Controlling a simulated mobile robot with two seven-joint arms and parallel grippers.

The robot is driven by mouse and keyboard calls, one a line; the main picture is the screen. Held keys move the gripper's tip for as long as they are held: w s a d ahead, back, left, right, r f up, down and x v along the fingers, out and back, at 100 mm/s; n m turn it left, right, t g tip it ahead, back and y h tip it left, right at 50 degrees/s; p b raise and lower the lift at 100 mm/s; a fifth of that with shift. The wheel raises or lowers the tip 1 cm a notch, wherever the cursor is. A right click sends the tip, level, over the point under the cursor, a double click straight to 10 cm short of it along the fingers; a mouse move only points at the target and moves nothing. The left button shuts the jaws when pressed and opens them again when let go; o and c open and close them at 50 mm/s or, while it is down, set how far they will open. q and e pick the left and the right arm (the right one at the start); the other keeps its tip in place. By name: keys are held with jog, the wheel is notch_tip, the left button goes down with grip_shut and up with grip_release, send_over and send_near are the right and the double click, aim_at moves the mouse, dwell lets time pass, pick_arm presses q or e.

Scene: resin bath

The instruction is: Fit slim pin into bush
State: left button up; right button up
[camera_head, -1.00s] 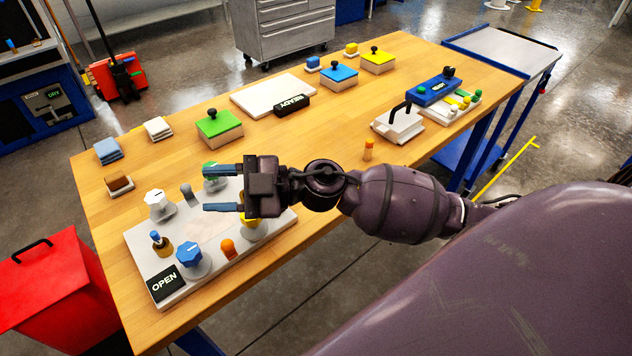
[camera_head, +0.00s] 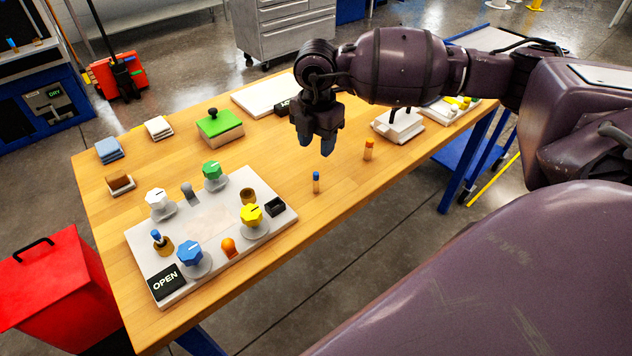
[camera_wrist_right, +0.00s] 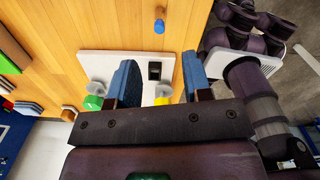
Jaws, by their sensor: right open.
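A slim pin with a blue top and an orange-brown lower part (camera_head: 316,183) stands upright on the bare wood right of the grey plate (camera_head: 205,268). Its blue top shows in the right wrist view (camera_wrist_right: 159,26). A brown bush (camera_head: 247,196) sits on the plate behind the yellow knob. Another brass-coloured bush (camera_head: 163,249) at the plate's left has a blue-topped pin in it. My right gripper (camera_head: 317,144) points down, open and empty, above the table beyond the slim pin. Its blue fingers (camera_wrist_right: 160,64) are apart in the wrist view. My left gripper is not in view.
The plate carries white, green, blue and yellow (camera_head: 250,213) knobs, an orange piece (camera_head: 228,247) and a dark open block (camera_head: 275,206). A green-lidded box (camera_head: 219,126) stands behind. Wood around the slim pin is clear.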

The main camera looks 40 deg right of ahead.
aim_at(316, 173)
notch_tip(316, 173, down, 10)
jog(key=shift+a+f+b, duration=0.1)
jog(key=shift+f+b, duration=0.05)
jog(key=shift+b, duration=0.15)
dwell(0.3)
jog(key=shift+c, duration=0.3)
grip_shut()
